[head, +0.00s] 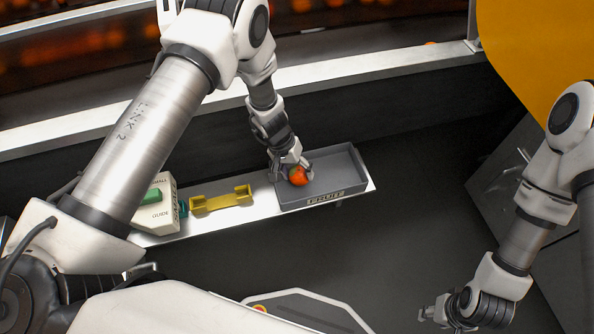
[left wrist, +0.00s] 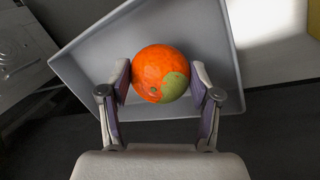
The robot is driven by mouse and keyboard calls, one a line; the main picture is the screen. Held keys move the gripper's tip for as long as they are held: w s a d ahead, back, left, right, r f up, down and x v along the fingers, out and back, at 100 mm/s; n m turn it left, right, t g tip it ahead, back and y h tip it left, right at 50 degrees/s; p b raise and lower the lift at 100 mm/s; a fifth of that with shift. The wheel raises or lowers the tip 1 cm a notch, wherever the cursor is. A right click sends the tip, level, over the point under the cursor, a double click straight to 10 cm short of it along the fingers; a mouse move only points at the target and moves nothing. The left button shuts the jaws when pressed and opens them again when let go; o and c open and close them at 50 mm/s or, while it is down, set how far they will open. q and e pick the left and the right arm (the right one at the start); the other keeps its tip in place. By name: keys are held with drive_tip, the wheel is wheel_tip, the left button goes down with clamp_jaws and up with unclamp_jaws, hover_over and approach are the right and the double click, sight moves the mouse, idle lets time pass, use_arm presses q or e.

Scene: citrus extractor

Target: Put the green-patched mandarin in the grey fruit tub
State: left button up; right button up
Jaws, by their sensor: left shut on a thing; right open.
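The mandarin (left wrist: 158,72) is orange with a green patch on its lower right side in the left wrist view. It also shows in the head view (head: 298,176). My left gripper (head: 293,172) is shut on it, with one finger on each side, and holds it over or inside the left part of the grey fruit tub (head: 345,170). I cannot tell whether the mandarin touches the tub's floor. The tub's walls show around it in the left wrist view (left wrist: 90,65). My right gripper (head: 432,316) is open and empty at the lower right, far from the tub.
The tub stands at the right end of a narrow light shelf (head: 235,222). Left of it are a yellow holder (head: 221,200) and a pale box with a green top (head: 158,205). A dark wall and a pale rail (head: 340,75) lie behind.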

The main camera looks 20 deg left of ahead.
use_arm(q)
drive_tip(key=shift+f+b, duration=0.95)
drive_tip(key=shift+f, duration=0.15)
drive_tip(key=o, duration=1.3)
drive_tip(key=shift+r, duration=0.1)
drive_tip(key=v, duration=1.2)
